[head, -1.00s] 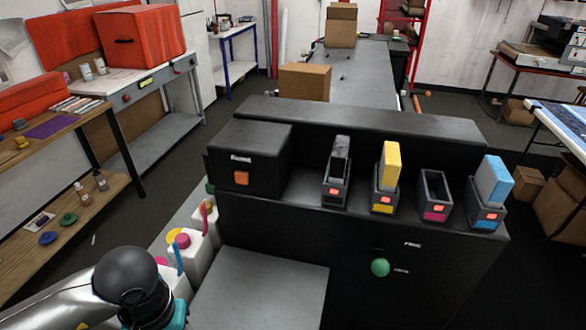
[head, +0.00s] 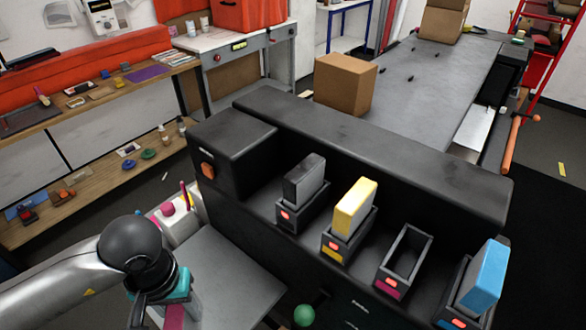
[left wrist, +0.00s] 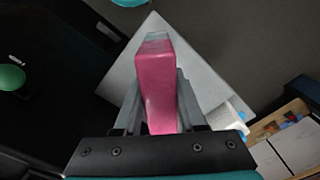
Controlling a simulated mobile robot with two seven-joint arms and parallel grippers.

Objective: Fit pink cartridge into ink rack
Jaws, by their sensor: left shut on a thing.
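My left gripper (left wrist: 155,110) is shut on the pink cartridge (left wrist: 156,85), which sticks out between its fingers in the left wrist view. In the head view my left gripper (head: 165,312) is at the bottom left, over the grey tray, with a bit of pink (head: 174,317) below it. The ink rack (head: 262,208) is on the black machine, to the right of the gripper. Its pink-labelled slot (head: 404,262) is empty. The black (head: 304,180), yellow (head: 355,208) and blue (head: 483,278) cartridges stand in the other slots. My right gripper is not in view.
The grey tray (head: 232,262) extends in front of the machine. White ink bottles (head: 181,222) stand behind my left arm. A green knob (head: 303,315) sticks out of the machine's front. A raised black box (head: 232,145) is left of the slots.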

